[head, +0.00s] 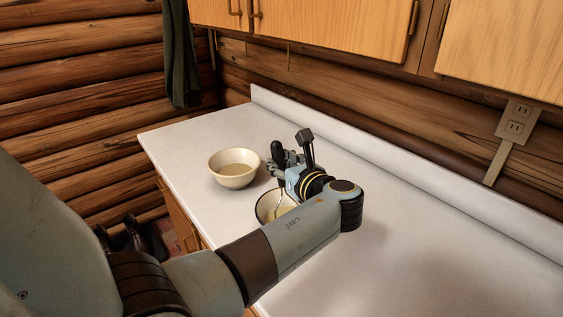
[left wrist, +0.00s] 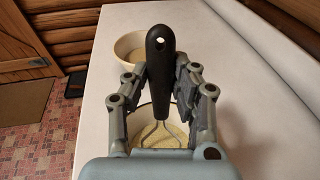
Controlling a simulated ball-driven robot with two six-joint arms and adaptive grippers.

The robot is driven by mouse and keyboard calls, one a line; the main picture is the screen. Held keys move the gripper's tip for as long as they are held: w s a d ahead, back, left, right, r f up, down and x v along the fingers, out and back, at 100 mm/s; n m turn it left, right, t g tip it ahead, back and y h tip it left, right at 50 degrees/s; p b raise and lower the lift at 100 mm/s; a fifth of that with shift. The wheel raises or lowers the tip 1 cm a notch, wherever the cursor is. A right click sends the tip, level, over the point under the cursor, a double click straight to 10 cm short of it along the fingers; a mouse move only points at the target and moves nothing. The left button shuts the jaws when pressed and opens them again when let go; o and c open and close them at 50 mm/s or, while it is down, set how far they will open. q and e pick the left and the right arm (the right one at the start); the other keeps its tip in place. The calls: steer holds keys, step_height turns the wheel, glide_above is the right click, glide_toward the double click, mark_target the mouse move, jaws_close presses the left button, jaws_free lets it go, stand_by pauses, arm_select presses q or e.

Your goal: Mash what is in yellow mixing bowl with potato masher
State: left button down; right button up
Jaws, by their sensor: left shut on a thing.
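My left gripper (head: 284,163) is shut on the black handle of the potato masher (head: 278,151) and holds it roughly upright. In the left wrist view the masher (left wrist: 159,60) stands between the fingers (left wrist: 161,88), its wire shaft reaching down into a dark-rimmed bowl (head: 259,208) with pale yellow contents (left wrist: 170,160). The masher's head is hidden, so I cannot tell how deep it sits. My forearm covers part of this bowl in the head view. A cream-yellow bowl (head: 234,180) with pale contents stands just beyond it to the left.
The white counter (head: 400,240) is clear on the right, with a low backsplash (head: 350,142) behind. Wooden cupboards (head: 330,25) hang above the back. The counter's left edge lies close to the cream bowl.

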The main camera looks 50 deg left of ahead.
arm_select(q)
steer(key=shift+f, duration=0.3)
steer(key=shift+w+a+r+p, duration=0.15)
steer(key=shift+r+p, duration=0.15)
steer(key=shift+r, duration=0.5)
steer(key=shift+s+a+r+p, duration=0.15)
steer(key=shift+r+p, duration=0.1)
steer(key=shift+r, duration=0.55)
steer(key=shift+w+a+r, duration=0.1)
steer(key=shift+a+r, duration=0.15)
steer(key=shift+r, duration=0.85)
steer(key=shift+a+r, duration=0.2)
steer(key=shift+r, duration=0.85)
steer(key=shift+r, duration=0.15)
steer(key=shift+r, duration=1.9)
